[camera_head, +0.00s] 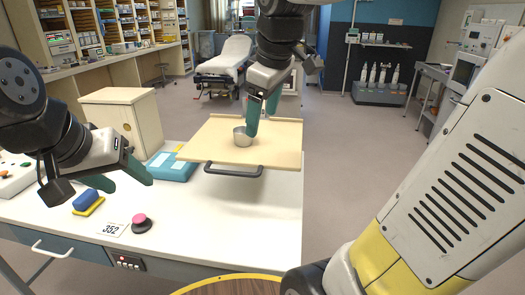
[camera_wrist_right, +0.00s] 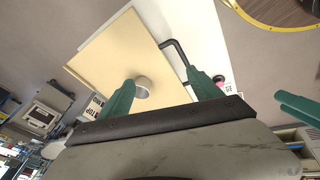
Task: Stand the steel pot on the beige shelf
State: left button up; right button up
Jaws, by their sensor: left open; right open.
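The steel pot (camera_head: 242,137), a small grey round vessel, stands upright on the beige shelf (camera_head: 207,145), a flat board with a black handle on its front edge. My right gripper (camera_head: 262,113) is open above the shelf, with one green finger close to the pot's right side. In the right wrist view the pot (camera_wrist_right: 144,88) is right beside one finger of the right gripper (camera_wrist_right: 160,95); I cannot tell if they touch. The shelf (camera_wrist_right: 110,55) shows beyond it. My left gripper (camera_head: 127,177) is open and empty over the table's left part.
The white table (camera_head: 240,215) carries a blue box (camera_head: 172,168), a beige cabinet (camera_head: 125,118), a blue sponge-like block (camera_head: 86,200), a pink-topped black knob (camera_head: 140,222) and a number card (camera_head: 111,229). A stretcher (camera_head: 225,62) stands behind. Floor right of the table is clear.

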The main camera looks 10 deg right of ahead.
jog(key=s+f+m+t+y, duration=0.1)
jog(key=s+f+m+t, duration=0.1)
jog(key=s+f+m, duration=0.4)
jog(key=shift+s+d+m, duration=0.2)
jog(key=shift+s+m, duration=1.4)
jog(key=shift+s, duration=0.2)
